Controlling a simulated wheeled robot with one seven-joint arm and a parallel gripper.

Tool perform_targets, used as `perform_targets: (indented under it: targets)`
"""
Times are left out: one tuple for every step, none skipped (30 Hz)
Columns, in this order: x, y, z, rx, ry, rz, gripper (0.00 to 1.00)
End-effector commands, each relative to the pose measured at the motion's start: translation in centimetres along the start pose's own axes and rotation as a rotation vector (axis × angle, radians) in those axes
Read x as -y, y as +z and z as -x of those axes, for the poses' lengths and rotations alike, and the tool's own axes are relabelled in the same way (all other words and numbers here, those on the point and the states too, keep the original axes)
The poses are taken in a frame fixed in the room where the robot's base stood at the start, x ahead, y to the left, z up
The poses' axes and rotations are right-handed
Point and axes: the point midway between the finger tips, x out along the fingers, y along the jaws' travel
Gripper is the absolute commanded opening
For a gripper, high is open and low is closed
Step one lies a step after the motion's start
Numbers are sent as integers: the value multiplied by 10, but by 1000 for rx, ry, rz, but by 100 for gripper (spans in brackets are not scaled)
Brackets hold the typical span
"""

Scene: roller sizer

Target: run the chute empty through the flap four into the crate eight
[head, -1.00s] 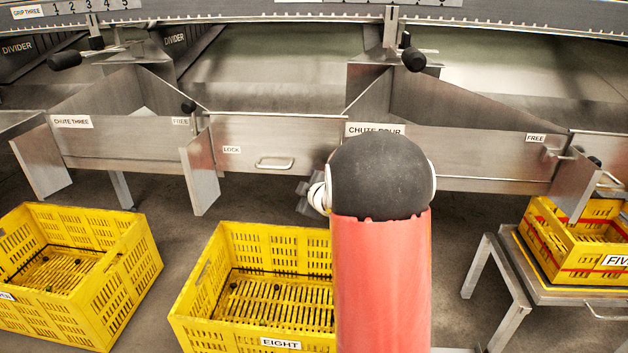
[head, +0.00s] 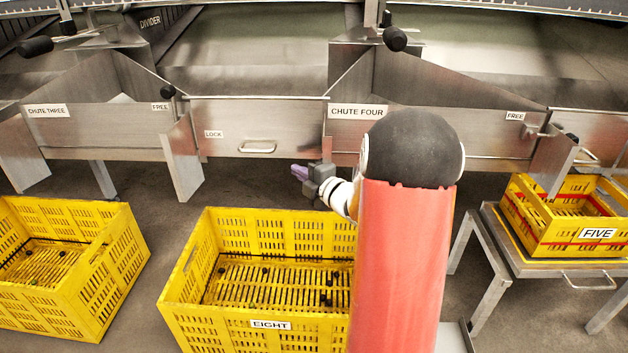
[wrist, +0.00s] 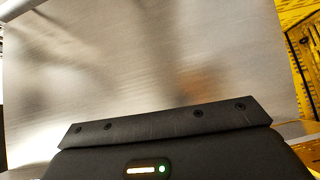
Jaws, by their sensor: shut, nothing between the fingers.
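The chute four label (head: 357,111) sits on the metal front, partly behind my arm. To its left is a metal panel (head: 290,119) with a bar handle (head: 257,146) and a LOCK label (head: 213,134); it spans the gap upright. I cannot tell for sure which panel is flap four. Crate eight (head: 270,325), yellow and slatted, stands on the floor below, its right side hidden by my arm. Several small dark pieces lie in it. My gripper (head: 304,175) is shut and empty, just below the panel's right end. The wrist view shows a bare metal surface (wrist: 150,65) close by.
Another yellow crate (head: 115,262) stands at the left. Crate five (head: 560,241) sits on a metal stand (head: 497,262) at the right. Metal side plates (head: 183,160) hang below the chutes. A FREE label (head: 515,116) is right of chute four. Dark floor shows between the crates.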

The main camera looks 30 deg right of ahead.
Motion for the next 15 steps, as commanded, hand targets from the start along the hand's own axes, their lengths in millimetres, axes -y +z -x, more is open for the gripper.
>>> perform_targets:
  targets:
    - [0,-1,-11,-2,1,-1,0]
    - [0,-1,-17,-2,1,-1,0]
    - [0,8,-20,3,0,-1,0]
    - [0,11,-24,3,1,-1,0]
    - [0,14,-26,3,0,-2,0]
    - [0,18,-30,2,1,-1,0]
    - [0,20,-32,1,1,-1,0]
    - [0,22,-35,1,0,-1,0]
    - [0,24,-37,1,0,0,0]
    - [0,25,-38,1,0,-1,0]
    - [0,26,-39,1,0,-1,0]
    - [0,27,-40,1,0,-1,0]
    - [0,28,-41,1,0,-1,0]
    - [0,28,-41,1,0,-1,0]
    - [0,28,-41,1,0,-1,0]
